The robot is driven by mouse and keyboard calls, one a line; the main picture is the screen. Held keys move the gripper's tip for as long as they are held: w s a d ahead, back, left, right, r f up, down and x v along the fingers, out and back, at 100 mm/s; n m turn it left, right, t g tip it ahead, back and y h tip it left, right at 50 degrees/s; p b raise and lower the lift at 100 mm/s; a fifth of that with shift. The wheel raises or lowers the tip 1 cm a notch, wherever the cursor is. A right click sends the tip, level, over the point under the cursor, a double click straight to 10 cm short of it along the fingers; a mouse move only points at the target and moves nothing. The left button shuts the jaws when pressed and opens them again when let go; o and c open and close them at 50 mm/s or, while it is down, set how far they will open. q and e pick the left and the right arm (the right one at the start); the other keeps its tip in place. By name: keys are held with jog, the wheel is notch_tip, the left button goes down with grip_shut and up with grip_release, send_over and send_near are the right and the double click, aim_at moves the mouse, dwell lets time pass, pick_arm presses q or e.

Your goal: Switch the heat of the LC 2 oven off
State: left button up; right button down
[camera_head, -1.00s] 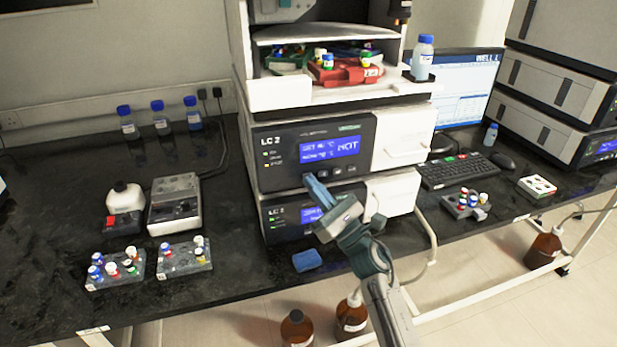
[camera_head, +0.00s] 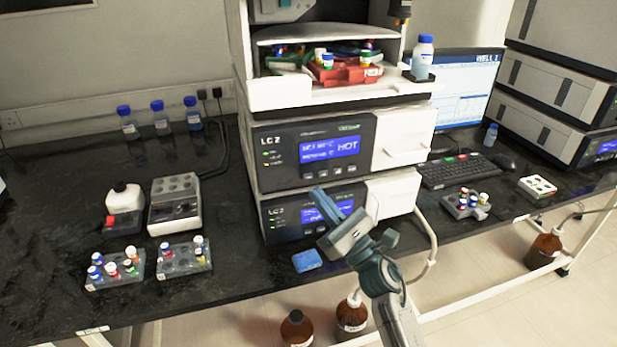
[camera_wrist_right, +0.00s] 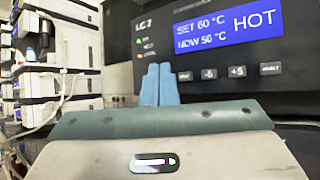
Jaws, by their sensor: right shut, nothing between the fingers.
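The LC 2 oven (camera_head: 312,152) is the upper dark-fronted unit in the stack in the middle of the bench. A row of small buttons (camera_wrist_right: 237,71) sits under the display; the rightmost label is too blurred to read. My right gripper (camera_head: 318,191) is shut and empty, its blue fingers just below the button row, seemingly apart from the panel. In the wrist view the fingers (camera_wrist_right: 159,72) hide part of the panel's lower left. My left gripper is not in view.
A second LC 2 unit (camera_head: 280,217) stands directly below. A tray with red and green racks (camera_head: 345,75) and a blue-capped bottle (camera_head: 422,58) are on top. A blue sponge-like block (camera_head: 307,260) lies in front. Vial racks (camera_head: 183,260) stand left, a keyboard (camera_head: 460,170) right.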

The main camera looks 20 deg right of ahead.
jog(key=shift+s, duration=1)
jog(key=shift+d, duration=0.1)
